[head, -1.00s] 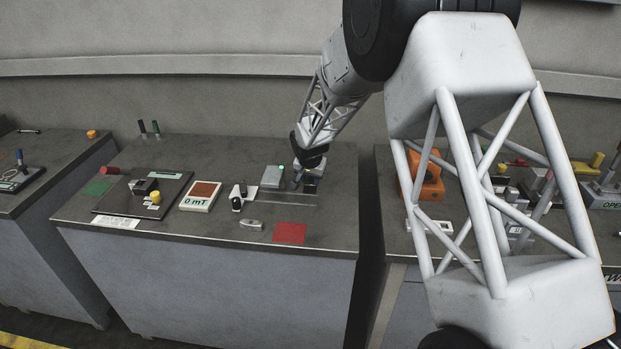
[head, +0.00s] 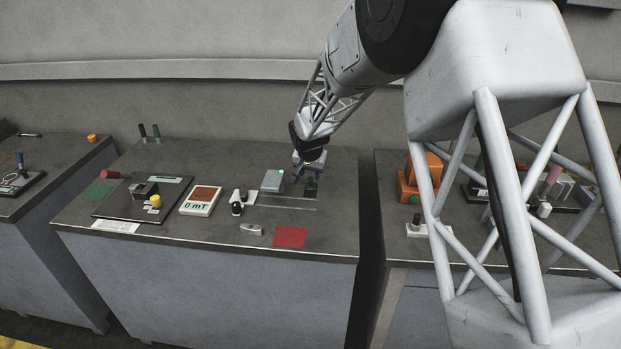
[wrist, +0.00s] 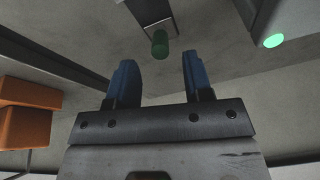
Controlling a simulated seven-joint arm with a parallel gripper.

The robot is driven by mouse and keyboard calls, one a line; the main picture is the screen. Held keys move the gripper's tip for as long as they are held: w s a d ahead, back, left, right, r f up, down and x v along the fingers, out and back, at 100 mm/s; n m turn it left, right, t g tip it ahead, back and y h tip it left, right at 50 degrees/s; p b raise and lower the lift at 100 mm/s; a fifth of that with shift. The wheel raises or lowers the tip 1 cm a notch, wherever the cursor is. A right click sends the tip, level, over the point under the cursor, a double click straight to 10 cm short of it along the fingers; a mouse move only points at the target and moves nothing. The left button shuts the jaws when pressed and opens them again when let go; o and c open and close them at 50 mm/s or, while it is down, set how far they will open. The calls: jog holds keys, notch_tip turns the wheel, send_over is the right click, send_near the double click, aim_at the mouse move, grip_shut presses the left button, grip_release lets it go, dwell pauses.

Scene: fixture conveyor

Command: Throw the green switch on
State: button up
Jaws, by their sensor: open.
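The green switch handle (wrist: 160,44) is a short green cylinder in the wrist view. It stands at the end of a dark plate with a pale edge (wrist: 148,12). It lies ahead of my gripper (wrist: 159,61), in line with the gap between the two blue fingers, and does not appear gripped. In the head view my gripper (head: 309,173) is above the back right of the middle bench, over a small dark block (head: 311,188). The fingers are apart with nothing held. The green handle cannot be made out in the head view.
A grey box (head: 272,181) with a green light stands just left of my gripper; it also shows in the wrist view (wrist: 254,14). A meter (head: 200,200), a red square (head: 290,237) and a black panel (head: 130,200) lie on the bench. Orange blocks (wrist: 22,120) stand on the neighbouring bench.

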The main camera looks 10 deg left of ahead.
jog(key=shift+v, duration=1.1)
jog(key=s+d+r, duration=0.8)
jog(key=s+d, duration=0.2)
jog(key=s, duration=0.1)
jog(key=s+d+r, duration=0.9)
jog(key=s, duration=0.2)
jog(key=s+d, duration=0.3)
jog(key=s, duration=0.6)
jog(key=s+d+n, duration=0.1)
jog(key=s+d, duration=0.2)
jog(key=s, duration=0.7)
jog(key=s+d+n+g, duration=0.1)
jog(key=s+d, duration=0.2)
jog(key=s, duration=0.7)
jog(key=shift+s+d+r, duration=0.2)
jog(key=shift+d, duration=0.2)
